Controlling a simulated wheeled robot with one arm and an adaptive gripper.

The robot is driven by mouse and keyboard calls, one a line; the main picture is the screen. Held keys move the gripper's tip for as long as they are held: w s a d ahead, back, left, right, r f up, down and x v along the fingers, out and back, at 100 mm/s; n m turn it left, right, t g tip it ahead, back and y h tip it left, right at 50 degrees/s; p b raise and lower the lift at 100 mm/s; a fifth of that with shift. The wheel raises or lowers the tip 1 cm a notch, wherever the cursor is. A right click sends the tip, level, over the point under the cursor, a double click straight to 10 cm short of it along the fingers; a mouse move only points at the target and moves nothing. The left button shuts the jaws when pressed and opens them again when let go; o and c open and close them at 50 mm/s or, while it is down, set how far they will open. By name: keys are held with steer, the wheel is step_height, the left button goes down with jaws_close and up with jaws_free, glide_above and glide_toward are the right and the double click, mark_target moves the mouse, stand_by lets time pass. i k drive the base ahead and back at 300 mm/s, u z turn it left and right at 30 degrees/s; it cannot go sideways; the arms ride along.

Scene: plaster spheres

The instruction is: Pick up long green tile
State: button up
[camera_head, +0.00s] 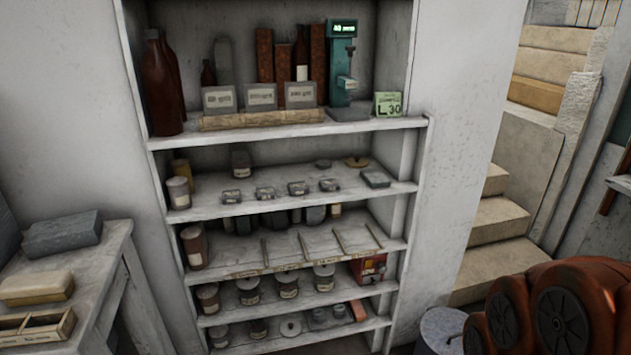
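I see no clear long green tile in the head view. The green things in sight are a small squarish green card (388,104) marked "L 30", upright at the right end of the top shelf, and a tall green device (342,65) with a lit display, left of the card. On a lower shelf, several thin dark strips (339,241) lie apart from one another; their colour is hard to tell.
The white shelf unit (422,150) holds bottles, jars, tins and small grey blocks. A side table (117,240) with a grey block and a wooden tray (36,328) stands at left. Stone steps (497,220) rise at right. A grey drum (441,327) stands at lower right.

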mark_target(375, 179)
steer(key=z, duration=1)
steer(key=i, duration=1.1)
